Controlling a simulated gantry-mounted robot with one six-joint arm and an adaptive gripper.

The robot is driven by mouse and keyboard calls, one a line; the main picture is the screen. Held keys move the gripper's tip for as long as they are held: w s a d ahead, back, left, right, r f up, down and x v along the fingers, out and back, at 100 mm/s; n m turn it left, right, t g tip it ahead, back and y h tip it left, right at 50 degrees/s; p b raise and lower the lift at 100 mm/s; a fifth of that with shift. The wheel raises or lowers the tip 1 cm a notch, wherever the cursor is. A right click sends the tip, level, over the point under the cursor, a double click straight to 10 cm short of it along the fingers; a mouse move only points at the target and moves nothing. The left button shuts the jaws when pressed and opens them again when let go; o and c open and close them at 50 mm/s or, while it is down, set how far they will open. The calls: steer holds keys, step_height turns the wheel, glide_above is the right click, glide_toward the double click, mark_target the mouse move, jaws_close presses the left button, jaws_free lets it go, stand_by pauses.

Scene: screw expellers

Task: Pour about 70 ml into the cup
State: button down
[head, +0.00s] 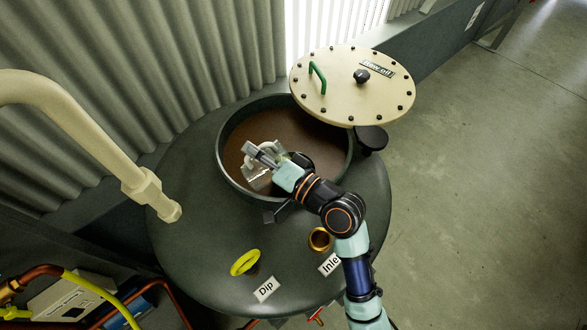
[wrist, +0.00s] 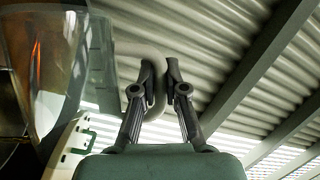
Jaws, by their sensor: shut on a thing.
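My gripper (head: 264,153) is over the round opening of the dark green tank (head: 180,225) in the head view. In the wrist view its two fingers (wrist: 160,80) are shut on a grey curved handle (wrist: 159,100). A clear vessel (wrist: 42,60) fills the left of the wrist view, with an amber streak in it; the handle appears to belong to it. A pale vessel (head: 257,181) shows beside the gripper in the head view, against brown liquid (head: 290,128). How much it holds cannot be told. I cannot make out a separate cup.
The cream lid (head: 340,95) with a green handle is swung aside at the back right. A cream pipe (head: 80,115) arches at left.

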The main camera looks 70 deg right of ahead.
mark_target(245, 173)
steer(key=shift+s+d+m+b, duration=0.25)
steer(key=shift+d+m+b, duration=0.05)
steer(key=shift+m+b, duration=0.1)
stand_by(0.8)
steer(key=w+a+r+n+p, duration=0.1)
steer(key=p, duration=0.2)
steer(key=shift+a+r+n, duration=0.15)
steer(key=shift+r+n, duration=0.25)
steer(key=w+a+f+n+g+p, duration=0.1)
steer(key=n, duration=0.1)
steer(key=shift+w+a+f+n+g+p, duration=0.15)
steer(key=shift+n+g+p, duration=0.15)
steer(key=shift+p, duration=0.1)
steer(key=shift+f, duration=0.2)
steer(key=shift+a+r+p, duration=0.1)
steer(key=shift+r+p, duration=0.25)
steer(key=shift+p, duration=0.15)
steer(key=shift+w+a+f+n+g, duration=0.2)
steer(key=shift+w+n+g, duration=0.1)
steer(key=shift+n, duration=0.2)
steer(key=shift+f, duration=0.2)
